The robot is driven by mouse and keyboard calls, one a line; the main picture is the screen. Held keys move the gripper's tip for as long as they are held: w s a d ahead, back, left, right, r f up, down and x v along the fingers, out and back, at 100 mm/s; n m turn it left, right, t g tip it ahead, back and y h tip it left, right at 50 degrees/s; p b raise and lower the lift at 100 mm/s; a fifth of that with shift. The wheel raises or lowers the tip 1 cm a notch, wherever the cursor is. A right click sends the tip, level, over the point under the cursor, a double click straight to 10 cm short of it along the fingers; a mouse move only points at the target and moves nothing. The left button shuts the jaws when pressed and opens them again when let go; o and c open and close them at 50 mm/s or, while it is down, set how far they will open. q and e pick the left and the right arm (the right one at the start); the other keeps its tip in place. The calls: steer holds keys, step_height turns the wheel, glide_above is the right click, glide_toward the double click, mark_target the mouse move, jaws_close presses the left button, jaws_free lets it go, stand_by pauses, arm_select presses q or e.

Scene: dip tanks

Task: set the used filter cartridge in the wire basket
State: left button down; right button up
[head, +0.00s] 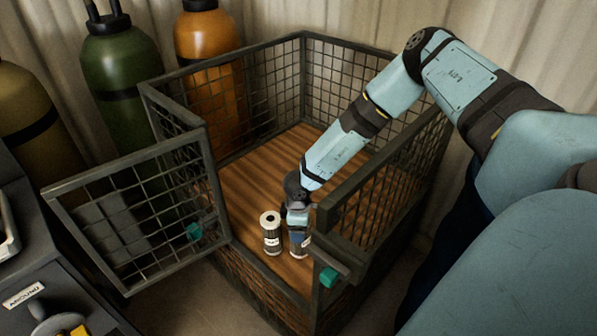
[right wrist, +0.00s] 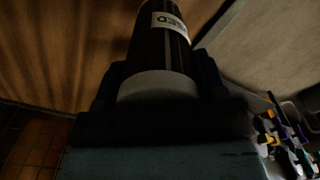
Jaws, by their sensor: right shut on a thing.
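The wire basket (head: 375,205) is a large dark mesh cage with a wooden floor (head: 262,180) and an open front. My right gripper (head: 298,222) reaches down inside it, near the front right post. It is shut on the used filter cartridge (head: 299,246), a dark cylinder with a pale label. In the right wrist view the used filter cartridge (right wrist: 165,50) sits upright between the fingers, its label partly reading "USED". I cannot tell whether its bottom touches the floor. My left gripper is not in view.
Another cartridge (head: 270,234) with a white top stands on the basket floor just left of the held one. The mesh gate (head: 140,205) is swung open to the left. Gas cylinders (head: 208,40) stand behind. The rear of the basket floor is clear.

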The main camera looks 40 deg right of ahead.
mark_target(297, 250)
step_height(297, 250, down, 4)
steer(key=shift+f+b, duration=0.1)
steer(key=shift+b, duration=0.55)
steer(key=shift+f, duration=0.1)
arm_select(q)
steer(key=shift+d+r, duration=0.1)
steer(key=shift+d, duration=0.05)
arm_select(e)
steer(key=o, duration=0.7)
steer(key=shift+f, duration=0.1)
steer(key=o, duration=0.4)
